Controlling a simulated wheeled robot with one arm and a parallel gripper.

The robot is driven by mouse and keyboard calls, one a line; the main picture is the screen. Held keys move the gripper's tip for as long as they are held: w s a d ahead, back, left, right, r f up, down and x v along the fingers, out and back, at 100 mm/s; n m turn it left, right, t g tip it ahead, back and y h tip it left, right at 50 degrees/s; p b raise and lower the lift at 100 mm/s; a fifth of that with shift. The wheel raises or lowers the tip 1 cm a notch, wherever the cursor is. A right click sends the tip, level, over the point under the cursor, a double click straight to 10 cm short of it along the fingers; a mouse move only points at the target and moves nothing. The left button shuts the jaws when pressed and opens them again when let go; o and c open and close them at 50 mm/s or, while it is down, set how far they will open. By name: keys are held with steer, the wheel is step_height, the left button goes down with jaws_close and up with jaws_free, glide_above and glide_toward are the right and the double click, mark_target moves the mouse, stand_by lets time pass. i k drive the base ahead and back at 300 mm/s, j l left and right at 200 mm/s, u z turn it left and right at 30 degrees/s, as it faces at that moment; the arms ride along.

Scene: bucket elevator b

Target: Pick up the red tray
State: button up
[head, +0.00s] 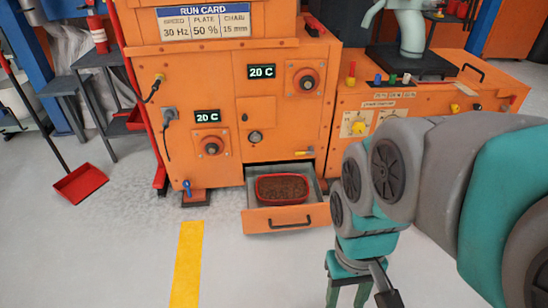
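The red tray (282,188) is a small oval-cornered tray filled with brown granular material. It sits inside the open drawer (279,218) at the bottom of the orange machine. My gripper (347,294) is at the bottom of the head view, to the right of and nearer than the drawer. Its two fingers point down and stand apart with nothing seen between them. The fingertips are close to or cut off by the lower picture edge. My gripper is apart from the tray.
The orange machine (226,90) rises behind the drawer, whose front has a dark handle (290,223). A red dustpan (81,183) lies on the floor at left, beside dark stands. Pale grains are scattered left of the drawer. A yellow floor stripe (187,262) runs in front; the floor around it is clear.

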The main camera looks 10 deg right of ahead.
mark_target(283, 190)
steer(key=i+l+z, duration=0.25)
steer(key=i, duration=0.35)
steer(key=i+z, duration=0.3)
steer(key=i, duration=0.3)
